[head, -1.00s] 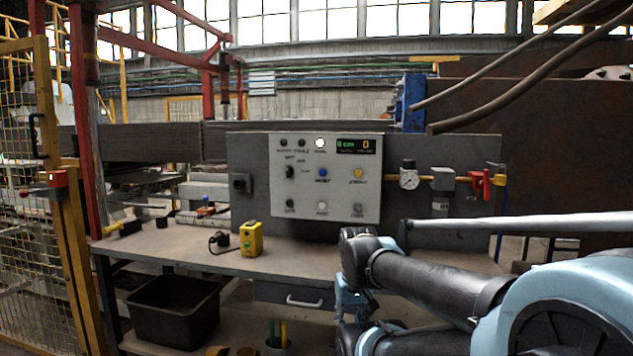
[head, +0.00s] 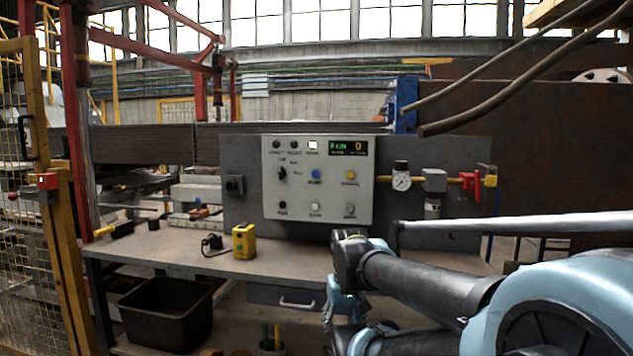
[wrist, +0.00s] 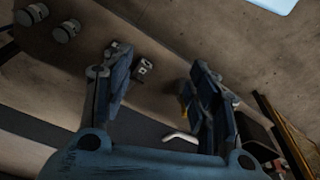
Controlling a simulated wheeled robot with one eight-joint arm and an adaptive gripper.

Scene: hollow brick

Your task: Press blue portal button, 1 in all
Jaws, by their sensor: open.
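The grey control panel (head: 288,201) stands upright at the back of the bench. A small blue button (head: 316,174) sits near its middle, left of a yellow button (head: 350,175); their labels are too small to read surely. My gripper (wrist: 160,82) is open and empty in the wrist view, with its two dark blue fingers apart. In the head view it hangs low in front of the bench, below and right of the blue button, and well apart from it. Its fingertips are hard to make out there. The blue button does not show in the wrist view.
A gauge (head: 401,180) and red valve (head: 468,181) are on the right. A drawer handle (head: 297,304) and black bin (head: 166,312) are below. Space before the panel looks clear.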

